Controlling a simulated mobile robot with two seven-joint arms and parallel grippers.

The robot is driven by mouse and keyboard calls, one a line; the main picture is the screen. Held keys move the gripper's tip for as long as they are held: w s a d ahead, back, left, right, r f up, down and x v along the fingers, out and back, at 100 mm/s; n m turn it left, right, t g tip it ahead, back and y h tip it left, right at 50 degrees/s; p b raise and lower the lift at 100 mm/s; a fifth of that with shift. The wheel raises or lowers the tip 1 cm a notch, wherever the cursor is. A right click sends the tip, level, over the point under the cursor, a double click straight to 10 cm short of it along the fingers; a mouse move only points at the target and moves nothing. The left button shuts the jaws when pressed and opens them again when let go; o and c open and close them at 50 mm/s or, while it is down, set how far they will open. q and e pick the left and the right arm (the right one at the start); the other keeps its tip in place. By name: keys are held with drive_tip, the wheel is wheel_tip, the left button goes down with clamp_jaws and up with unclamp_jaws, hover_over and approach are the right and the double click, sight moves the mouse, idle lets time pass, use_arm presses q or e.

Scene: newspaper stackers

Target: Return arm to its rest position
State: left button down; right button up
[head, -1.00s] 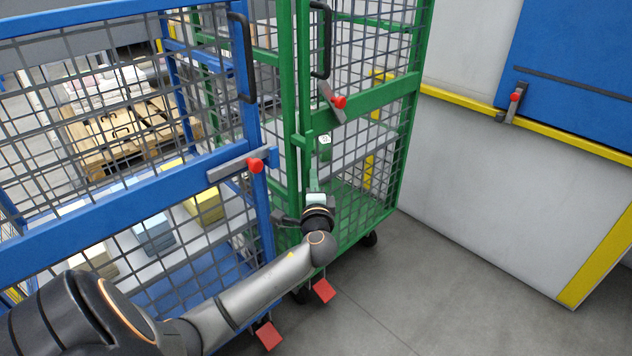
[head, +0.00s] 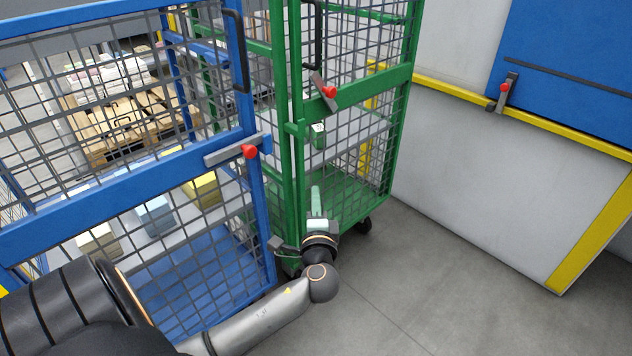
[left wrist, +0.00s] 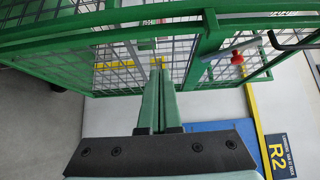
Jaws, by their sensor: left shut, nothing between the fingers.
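My left arm comes in from the lower left in the head view. My left gripper (head: 315,192) is in front of the lower part of the green cage cart (head: 352,92), near its front left post. In the left wrist view the two green fingers of the gripper (left wrist: 160,75) lie side by side, shut and empty, pointing toward the green mesh and rails. I cannot tell from the views whether the fingertips touch the cart. My right gripper is not in view.
A blue cage cart (head: 100,190) stands close on the left, with a red-knobbed latch (head: 249,152). A white wall panel (head: 470,180) with yellow edging stands at the right. Grey floor (head: 420,300) is clear at the lower right.

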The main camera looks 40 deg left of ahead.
use_arm(q)
drive_tip(key=shift+s+d, duration=0.3)
